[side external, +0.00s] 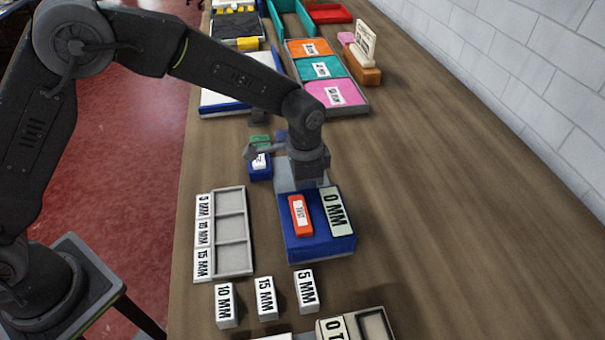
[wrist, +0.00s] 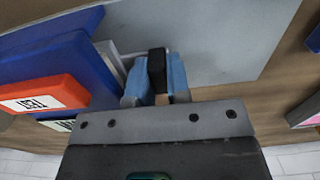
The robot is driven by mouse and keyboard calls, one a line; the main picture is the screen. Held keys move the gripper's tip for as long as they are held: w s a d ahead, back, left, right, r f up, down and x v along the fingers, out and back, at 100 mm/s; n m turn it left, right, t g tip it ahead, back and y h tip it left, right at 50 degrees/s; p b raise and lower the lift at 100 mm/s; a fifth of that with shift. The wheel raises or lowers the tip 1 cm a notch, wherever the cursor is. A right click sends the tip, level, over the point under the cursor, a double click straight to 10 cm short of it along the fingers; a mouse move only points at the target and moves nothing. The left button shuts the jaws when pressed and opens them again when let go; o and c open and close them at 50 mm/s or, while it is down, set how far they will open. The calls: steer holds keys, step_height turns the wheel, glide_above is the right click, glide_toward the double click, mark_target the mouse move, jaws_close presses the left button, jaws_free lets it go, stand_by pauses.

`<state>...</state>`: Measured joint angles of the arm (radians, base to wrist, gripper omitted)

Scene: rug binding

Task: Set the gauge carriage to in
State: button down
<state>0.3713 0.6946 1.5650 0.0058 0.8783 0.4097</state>
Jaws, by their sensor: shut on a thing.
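The gauge is a blue block (side external: 318,247) with a pale display reading 0 MM (side external: 335,211) and a red TEST button (side external: 299,214). In the wrist view its blue body (wrist: 66,58) and the red button (wrist: 42,95) show at the left. My gripper (wrist: 157,84) is shut on a black upright piece (wrist: 157,62), which looks like the gauge carriage's grip. It stands beside a grey plate (wrist: 215,38). In the side view my wrist hides the grip, so I cannot tell the carriage's exact position.
A grey tray (side external: 249,230) with labelled slots lies left of the gauge. White blocks marked 10 MM (side external: 226,305), 15 MM (side external: 265,298) and 5 MM (side external: 306,290) stand in front. Behind is a tray of coloured pieces (side external: 368,106). The table to the right is clear.

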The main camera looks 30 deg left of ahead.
steer(key=shift+s+d, duration=0.15)
steer(key=shift+d, duration=0.1)
steer(key=c, duration=1.1)
jaws_free()
